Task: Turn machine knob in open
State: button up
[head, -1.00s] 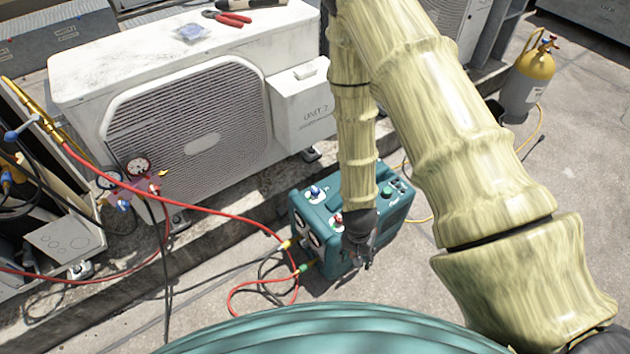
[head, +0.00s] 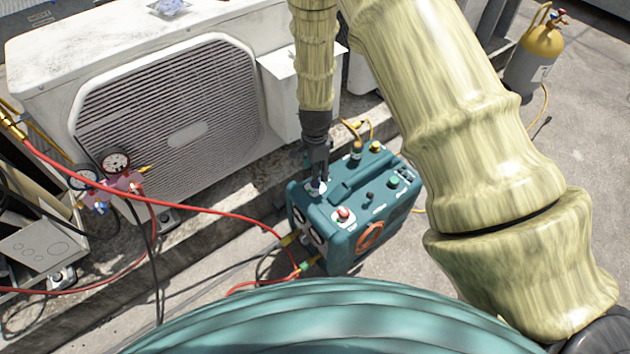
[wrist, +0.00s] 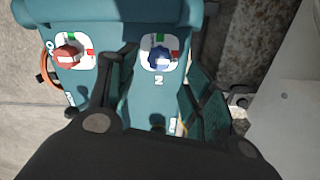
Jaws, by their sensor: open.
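The teal machine (head: 352,232) stands on the roof floor in front of the white condenser. Its top carries a red knob (head: 343,214), which also shows in the wrist view (wrist: 68,55) on a white plate with green and red marks. A blue knob (wrist: 159,57) on a similar plate, with "IN" lettering beside it, lies ahead between my fingers in the wrist view. My gripper (head: 316,182) is over the far left top corner of the machine, pointing down at the blue knob. In the wrist view my gripper (wrist: 165,85) is open, with a finger on either side, and holds nothing.
A gauge set (head: 113,180) with red hoses hangs at the left. The white condenser (head: 185,95) stands close behind my gripper. A yellow-topped cylinder (head: 532,60) stands at the back right. Hoses lie on the floor left of the machine.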

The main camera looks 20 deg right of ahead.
jog(key=shift+f+b, duration=0.65)
jog(key=shift+f, duration=2.1)
jog(key=c, duration=1)
